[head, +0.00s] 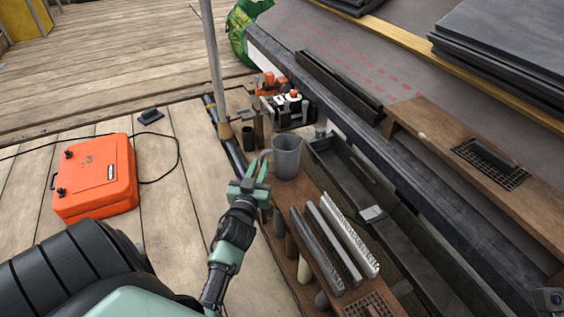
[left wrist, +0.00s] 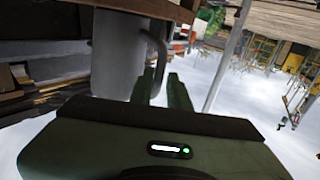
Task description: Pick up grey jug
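The grey jug (head: 287,158) stands upright on the wooden plank beside the gutter, its handle on the left side. In the left wrist view the jug (left wrist: 118,55) fills the upper left, and its curved handle (left wrist: 160,45) shows on its right side. My left gripper (head: 259,168) is just left of the jug at the handle. Its two green fingers (left wrist: 164,85) are apart, with the handle's lower part near the gap between their tips. I cannot tell whether they touch the handle. My right gripper is not in view.
Several strips (head: 333,240) lie on the plank nearer me. An orange and white tool (head: 288,104) is behind the jug. A dark gutter (head: 360,185) runs along its right. A pole (head: 213,65) rises behind left. An orange case (head: 95,176) sits on the deck at left.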

